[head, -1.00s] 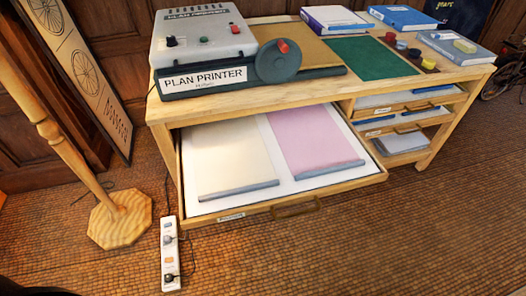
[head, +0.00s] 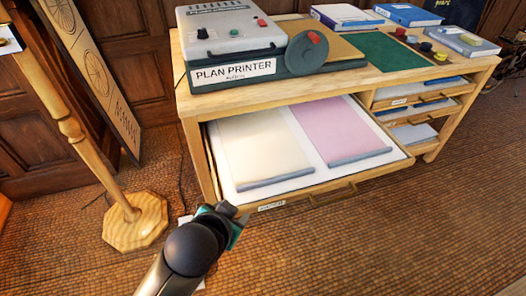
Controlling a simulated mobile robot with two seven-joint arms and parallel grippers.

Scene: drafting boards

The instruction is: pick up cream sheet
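The cream sheet (head: 262,143) lies flat in the open drawer (head: 408,162) of the wooden plan cabinet, on a white lining. A grey-blue bar (head: 275,181) runs along its front edge. A pink sheet (head: 340,130) with a similar bar lies beside it on the right. My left gripper (head: 236,220) is in front of the drawer's front left corner, apart from the cream sheet. I see it from behind, and its fingers are mostly hidden, so its opening is unclear. My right gripper is out of view.
The plan printer (head: 232,72) stands on the cabinet top above the drawer. A wooden stand with an octagonal base (head: 138,222) is on the left. A white power strip (head: 184,222) lies on the floor, mostly hidden behind my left arm. Floor to the right is clear.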

